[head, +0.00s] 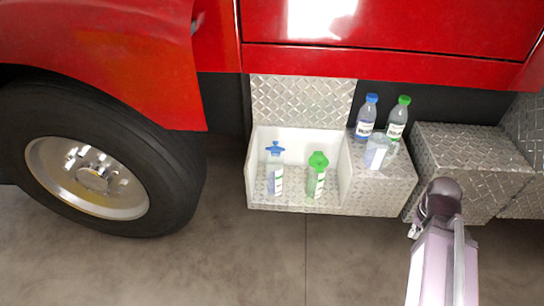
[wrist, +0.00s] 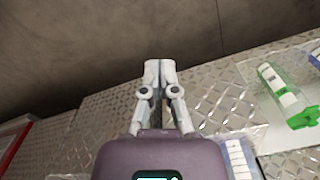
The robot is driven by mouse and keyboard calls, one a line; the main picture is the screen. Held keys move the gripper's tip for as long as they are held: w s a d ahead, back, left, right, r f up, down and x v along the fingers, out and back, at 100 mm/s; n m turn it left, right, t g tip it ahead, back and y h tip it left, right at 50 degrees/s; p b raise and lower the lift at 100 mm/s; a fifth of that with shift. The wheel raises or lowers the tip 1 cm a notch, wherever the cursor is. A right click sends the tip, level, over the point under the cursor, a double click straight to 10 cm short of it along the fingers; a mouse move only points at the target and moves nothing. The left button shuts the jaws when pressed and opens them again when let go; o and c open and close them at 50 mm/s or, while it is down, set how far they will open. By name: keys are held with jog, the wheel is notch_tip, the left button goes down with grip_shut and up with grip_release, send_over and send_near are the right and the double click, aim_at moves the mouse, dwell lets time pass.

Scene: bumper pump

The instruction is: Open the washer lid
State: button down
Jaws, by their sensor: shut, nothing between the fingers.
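In the head view an open white-walled compartment (head: 262,150) sits below the red truck body, with a diamond-plate panel (head: 303,100) standing upright behind it. Inside stand a bottle with a blue winged cap (head: 275,148) and a bottle with a green winged cap (head: 318,160). Both caps are on. I cannot tell by a label which one is the washer's. My gripper (wrist: 160,65) is shut and empty in the wrist view, over diamond plate; a green-capped bottle (wrist: 275,84) is to its right, apart from it.
On the ledge right of the compartment stand a blue-capped bottle (head: 366,118), a green-capped bottle (head: 397,120) and a clear container (head: 376,152). A diamond-plate box (head: 470,155) is farther right. The wheel (head: 95,170) is at left. The concrete floor in front is clear.

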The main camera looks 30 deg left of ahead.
jog(key=w+a+f+n+t+h+b, duration=0.15)
jog(key=w+a+n+t+b, duration=0.3)
jog(key=a+n, duration=0.55)
jog(key=w+a+f+n+t+h+b, duration=0.15)
jog(key=w+a+n+t+b, duration=0.35)
jog(key=a+n, duration=0.5)
jog(key=s+a+n+t+y+b, duration=0.2)
jog(key=s+a+n+y+b, duration=0.1)
jog(key=a+n, duration=0.7)
jog(key=s+a+n+t+y+b, duration=0.3)
jog(key=a+n, duration=0.7)
jog(key=a, duration=0.6)
jog(key=s+r+y+b, duration=0.1)
jog(key=y, duration=0.1)
jog(key=shift+s+y, duration=0.3)
jog(key=shift+s, duration=0.1)
jog(key=shift+w, duration=0.1)
